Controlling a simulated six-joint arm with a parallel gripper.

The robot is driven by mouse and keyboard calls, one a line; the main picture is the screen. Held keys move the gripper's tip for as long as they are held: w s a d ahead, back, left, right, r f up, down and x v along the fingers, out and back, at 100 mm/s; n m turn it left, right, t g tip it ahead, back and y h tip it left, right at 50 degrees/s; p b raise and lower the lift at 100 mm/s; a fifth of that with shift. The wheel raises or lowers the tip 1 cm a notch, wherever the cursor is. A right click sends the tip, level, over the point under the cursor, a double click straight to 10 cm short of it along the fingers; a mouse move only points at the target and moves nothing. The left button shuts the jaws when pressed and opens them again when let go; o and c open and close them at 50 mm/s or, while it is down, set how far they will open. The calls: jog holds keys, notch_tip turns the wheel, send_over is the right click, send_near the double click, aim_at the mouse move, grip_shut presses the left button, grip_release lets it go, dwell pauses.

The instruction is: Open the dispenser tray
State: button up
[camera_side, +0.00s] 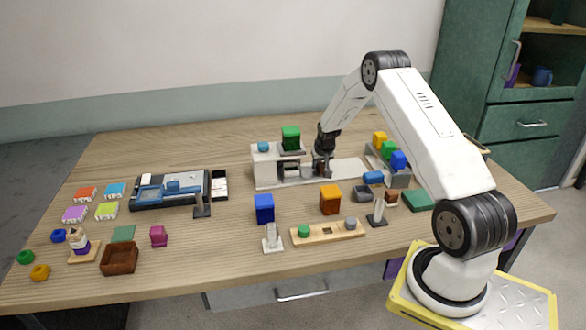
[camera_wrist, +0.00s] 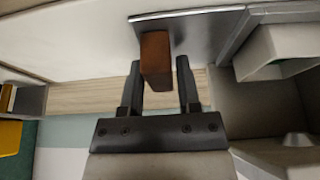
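The dispenser (camera_side: 265,172) is a pale grey-white unit near the middle back of the table, with a blue knob (camera_side: 263,146) and a green cube (camera_side: 291,138) on top. My gripper (camera_side: 321,170) is low at its right side. In the wrist view, a brown block-like handle (camera_wrist: 155,60) sticks out from a grey metal plate (camera_wrist: 195,22), which looks like the tray front. My gripper's two dark fingers (camera_wrist: 159,72) stand on either side of the handle, with a gap showing at the right finger. In the side view the handle is mostly hidden by my gripper.
A pale base strip (camera_side: 345,169) extends right of the dispenser. An orange cube (camera_side: 330,200), a blue cube (camera_side: 264,208) and a wooden peg board (camera_side: 328,233) are in front.

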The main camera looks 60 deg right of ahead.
grip_shut()
dwell(1.1)
